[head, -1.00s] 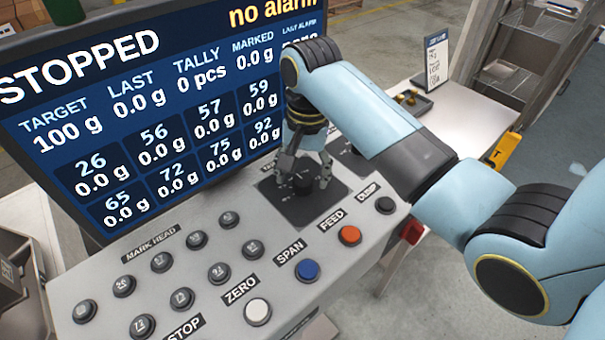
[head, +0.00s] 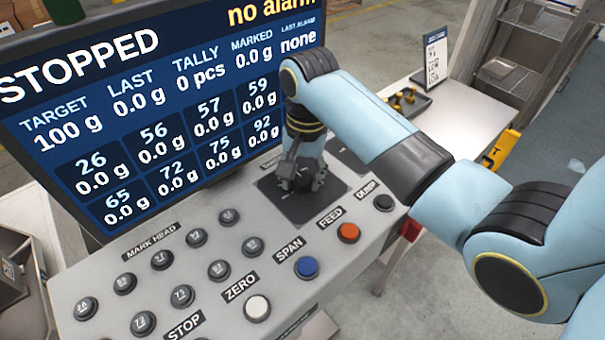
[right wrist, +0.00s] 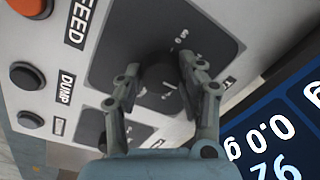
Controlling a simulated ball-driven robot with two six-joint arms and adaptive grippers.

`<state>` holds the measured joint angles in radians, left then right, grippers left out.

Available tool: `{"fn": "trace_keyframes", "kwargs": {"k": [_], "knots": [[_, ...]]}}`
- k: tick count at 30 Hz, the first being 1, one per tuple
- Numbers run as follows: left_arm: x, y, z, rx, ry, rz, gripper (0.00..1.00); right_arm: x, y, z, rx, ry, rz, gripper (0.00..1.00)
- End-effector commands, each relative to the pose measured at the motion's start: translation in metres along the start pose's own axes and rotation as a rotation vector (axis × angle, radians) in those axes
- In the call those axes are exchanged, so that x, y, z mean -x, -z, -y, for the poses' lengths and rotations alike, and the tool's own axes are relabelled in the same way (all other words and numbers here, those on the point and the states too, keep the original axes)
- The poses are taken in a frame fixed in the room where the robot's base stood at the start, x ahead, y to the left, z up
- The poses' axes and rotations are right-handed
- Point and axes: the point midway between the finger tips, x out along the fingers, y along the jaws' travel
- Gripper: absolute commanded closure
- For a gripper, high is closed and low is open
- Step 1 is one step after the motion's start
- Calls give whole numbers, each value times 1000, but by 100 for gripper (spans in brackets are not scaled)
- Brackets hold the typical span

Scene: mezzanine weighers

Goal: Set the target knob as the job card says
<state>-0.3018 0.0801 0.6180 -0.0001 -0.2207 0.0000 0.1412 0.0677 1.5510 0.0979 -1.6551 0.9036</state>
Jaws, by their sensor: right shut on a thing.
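The target knob (right wrist: 160,72) is a black round knob on a dark square plate (head: 312,207) on the console. My right gripper (head: 300,182) is down over the plate and shut on the knob; its two fingers (right wrist: 160,75) sit on either side of the knob in the right wrist view. The knob is mostly hidden by the fingers in the head view. The screen (head: 150,110) reads STOPPED, target 100 g, no alarm. The job card (head: 435,62) stands upright on the table at the back right; its lines are too small to read surely. My left gripper is out of view.
Several mark head buttons (head: 162,260) fill the left of the console. Zero (head: 257,308), span (head: 307,268), feed (head: 348,232) and dump (head: 383,202) buttons line its front edge. A second dark plate (head: 347,160) lies behind my gripper. A small tray (head: 408,100) sits by the card.

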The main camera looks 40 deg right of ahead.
Motion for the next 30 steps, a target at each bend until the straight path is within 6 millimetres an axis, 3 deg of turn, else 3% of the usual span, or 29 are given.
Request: {"fn": "trace_keyframes", "kwargs": {"k": [11, 30], "knots": [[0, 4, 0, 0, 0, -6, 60, 0, 0, 0, 129, 0, 6, 93], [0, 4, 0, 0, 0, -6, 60, 1, 2, 0, 631, 0, 29, 93]]}}
